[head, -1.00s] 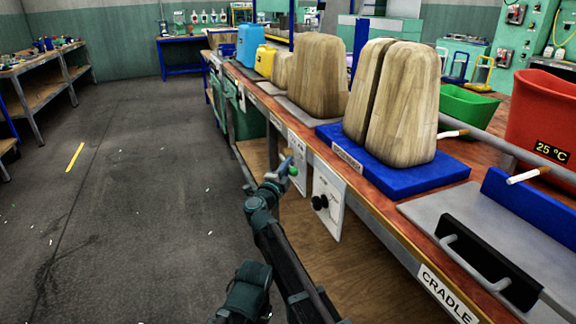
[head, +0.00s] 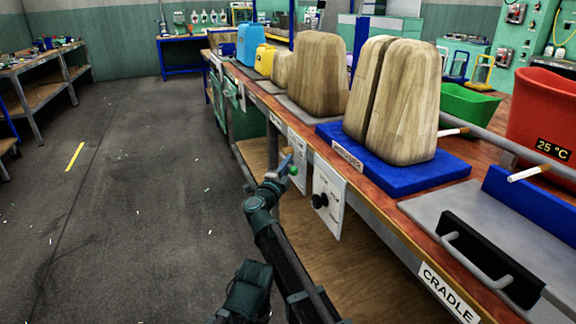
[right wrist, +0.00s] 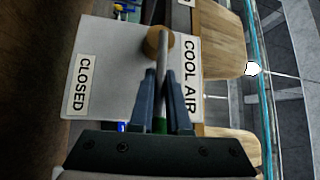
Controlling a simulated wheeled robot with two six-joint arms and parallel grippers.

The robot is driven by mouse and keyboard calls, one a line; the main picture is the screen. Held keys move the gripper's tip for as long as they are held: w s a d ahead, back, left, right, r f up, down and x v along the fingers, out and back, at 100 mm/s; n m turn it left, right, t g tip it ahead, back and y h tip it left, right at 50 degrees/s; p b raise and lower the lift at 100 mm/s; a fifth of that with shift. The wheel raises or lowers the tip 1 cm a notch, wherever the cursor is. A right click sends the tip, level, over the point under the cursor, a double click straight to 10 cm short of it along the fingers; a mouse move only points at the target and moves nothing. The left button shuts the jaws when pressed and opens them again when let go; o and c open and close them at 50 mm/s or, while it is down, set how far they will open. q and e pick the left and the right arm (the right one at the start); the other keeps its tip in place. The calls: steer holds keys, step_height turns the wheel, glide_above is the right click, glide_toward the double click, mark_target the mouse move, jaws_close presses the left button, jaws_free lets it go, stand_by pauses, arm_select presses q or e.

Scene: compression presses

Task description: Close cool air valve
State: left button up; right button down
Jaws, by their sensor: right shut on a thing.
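The cool air valve is a white panel (right wrist: 110,65) marked COOL AIR (right wrist: 191,70) and CLOSED (right wrist: 82,84) in the right wrist view, where its text stands sideways. A metal lever (right wrist: 163,68) runs from a round brownish hub (right wrist: 158,42) down between my fingers, away from both the hub and the CLOSED label. My right gripper (right wrist: 162,84) is shut on this lever; a bit of green shows between the fingers. In the head view my right gripper (head: 286,163) is at the bench front, beside a green knob (head: 293,171). My left gripper is not in view.
Another white panel with a black knob (head: 320,201) is just right of the gripper. Wooden mold halves (head: 400,105) stand on a blue base (head: 400,180) above. A tray with a dark handle (head: 490,262) is at right. Open floor (head: 130,200) lies left.

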steer(key=f+m+h+b, duration=0.1)
steer(key=b, duration=0.1)
steer(key=f+m+t+h+b, duration=0.1)
steer(key=m+b, duration=0.1)
steer(key=b, duration=0.1)
steer(key=f+m+t+h+b, duration=0.1)
steer(key=b, duration=0.2)
steer(key=shift+w+a+f+m, duration=0.1)
steer(key=shift+w+f+m, duration=0.05)
steer(key=shift+w+m, duration=0.2)
steer(key=shift+w+f+m+h+b, duration=0.15)
steer(key=shift+m+h+b, duration=0.45)
steer(key=shift+b, duration=0.2)
steer(key=shift+w+f+m+h+b, duration=0.1)
steer(key=shift+m+h+b, duration=0.4)
steer(key=shift+m+b, duration=0.2)
steer(key=c, duration=0.9)
jaws_free()
steer(key=shift+s, duration=0.1)
